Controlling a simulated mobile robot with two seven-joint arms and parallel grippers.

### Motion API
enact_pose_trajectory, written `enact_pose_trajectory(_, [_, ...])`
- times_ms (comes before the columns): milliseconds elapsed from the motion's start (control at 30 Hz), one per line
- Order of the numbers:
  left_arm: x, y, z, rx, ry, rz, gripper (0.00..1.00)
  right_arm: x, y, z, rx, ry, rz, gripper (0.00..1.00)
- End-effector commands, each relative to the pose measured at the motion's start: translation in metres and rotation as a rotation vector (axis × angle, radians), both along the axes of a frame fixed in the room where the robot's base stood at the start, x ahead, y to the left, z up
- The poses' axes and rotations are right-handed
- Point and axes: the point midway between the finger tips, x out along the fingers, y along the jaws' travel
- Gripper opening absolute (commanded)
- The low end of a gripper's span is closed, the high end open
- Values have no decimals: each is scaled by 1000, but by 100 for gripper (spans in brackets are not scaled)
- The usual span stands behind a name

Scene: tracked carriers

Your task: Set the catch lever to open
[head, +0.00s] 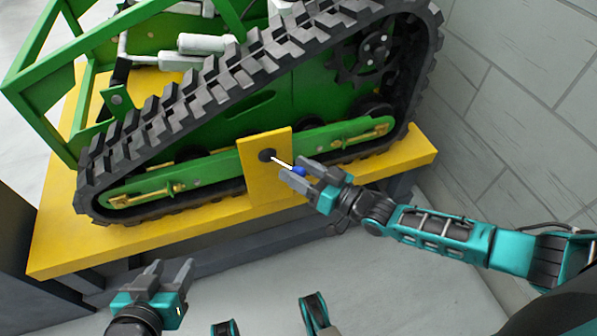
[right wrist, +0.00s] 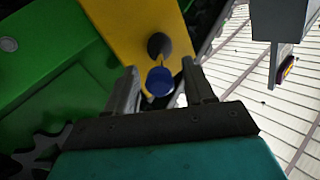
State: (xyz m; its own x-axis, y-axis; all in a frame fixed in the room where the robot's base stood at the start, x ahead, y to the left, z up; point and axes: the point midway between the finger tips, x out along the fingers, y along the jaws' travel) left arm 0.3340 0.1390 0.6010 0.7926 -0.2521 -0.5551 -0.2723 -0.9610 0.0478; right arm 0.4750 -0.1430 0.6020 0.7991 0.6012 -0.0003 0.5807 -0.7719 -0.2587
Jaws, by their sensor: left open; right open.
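The catch lever is a thin pale rod on a dark round pivot (head: 266,155), mounted on a yellow plate (head: 262,180) at the side of the tracked carrier. A blue knob (head: 299,171) caps its end, and the rod points right and slightly down in the head view. My right gripper (head: 305,177) is open with its fingers at the knob. In the right wrist view the blue knob (right wrist: 160,81) shows between the two open fingers; I cannot tell whether they touch it. My left gripper (head: 170,278) is open and empty, low at the left, away from the lever.
The green tracked carrier (head: 235,115) with its black track (head: 150,125) stands on a yellow platform (head: 75,245). A tiled wall (head: 530,80) is at the right. Grey floor (head: 250,285) in front of the platform has free room.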

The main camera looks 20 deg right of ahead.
Motion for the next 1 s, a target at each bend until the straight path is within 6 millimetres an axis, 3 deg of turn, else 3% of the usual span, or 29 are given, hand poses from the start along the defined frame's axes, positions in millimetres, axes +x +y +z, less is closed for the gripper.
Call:
enact_pose_trajectory(300, [2,-2,3,-7,-6,1,53,3,2,0,0,0,0,53])
enact_pose_trajectory(867, [1,-1,0,-4,0,4,53,2,2,0,0,0,0,1])
enact_pose_trajectory(1000, [2,0,0,-2,0,4,53,2,2,0,0,0,0,0])
